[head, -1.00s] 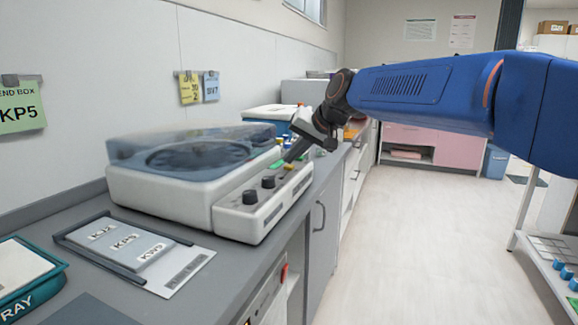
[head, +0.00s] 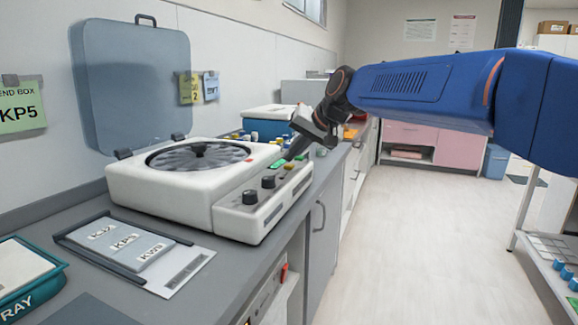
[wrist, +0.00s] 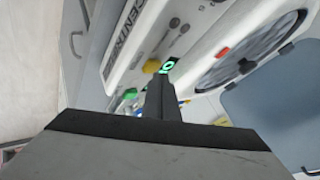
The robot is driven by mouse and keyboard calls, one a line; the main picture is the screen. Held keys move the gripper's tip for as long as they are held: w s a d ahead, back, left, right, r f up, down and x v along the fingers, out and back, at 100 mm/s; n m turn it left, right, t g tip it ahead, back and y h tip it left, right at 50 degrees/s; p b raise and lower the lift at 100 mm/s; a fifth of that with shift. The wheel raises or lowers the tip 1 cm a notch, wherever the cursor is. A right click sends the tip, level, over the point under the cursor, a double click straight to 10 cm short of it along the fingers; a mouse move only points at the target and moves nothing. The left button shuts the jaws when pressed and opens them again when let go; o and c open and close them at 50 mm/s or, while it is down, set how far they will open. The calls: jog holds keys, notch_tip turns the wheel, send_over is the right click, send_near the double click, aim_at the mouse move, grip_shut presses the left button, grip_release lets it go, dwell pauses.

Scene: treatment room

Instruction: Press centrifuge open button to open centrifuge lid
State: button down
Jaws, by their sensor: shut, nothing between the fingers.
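The white centrifuge (head: 150,198) stands on the grey counter. Its blue-grey see-through lid (head: 135,85) is upright on its rear hinges, and the dark rotor (head: 198,156) is uncovered. The front panel carries black knobs and coloured buttons, with a green button (head: 278,164) near my fingertips. My gripper (head: 292,153) is shut and empty, pointing down at the far end of the panel. In the wrist view, the closed fingers (wrist: 160,85) end beside a lit green ring (wrist: 167,67) on the panel. I cannot tell whether they touch it. The raised lid also shows there (wrist: 275,110).
Labelled plates on a holder (head: 130,245) and a teal tray (head: 30,275) lie on the near counter. A blue-and-white box (head: 268,118) and small coloured-capped items are behind the centrifuge. The floor (head: 430,230) to the right is clear.

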jog(key=shift+r, duration=0.4)
jog(key=shift+r, duration=2.55)
jog(key=h, duration=0.2)
send_near(292, 166)
jog(key=s+d+f, duration=0.2)
jog(key=d+f, duration=0.1)
jog(key=d, duration=0.3)
jog(key=s+d+f+h, duration=0.2)
jog(key=s+d+f, duration=0.5)
jog(key=s+d, duration=0.3)
jog(key=s+d+f+h, duration=0.1)
jog(key=s+d+f, duration=0.5)
jog(key=s+f, duration=0.3)
jog(key=s+d+f+g+h, duration=0.1)
jog(key=s+d+f, duration=0.5)
jog(key=s+f, duration=0.4)
jog(key=shift+s+f+g+h, duration=0.25)
jog(key=shift+s+g+h, duration=0.05)
jog(key=shift+s, duration=0.9)
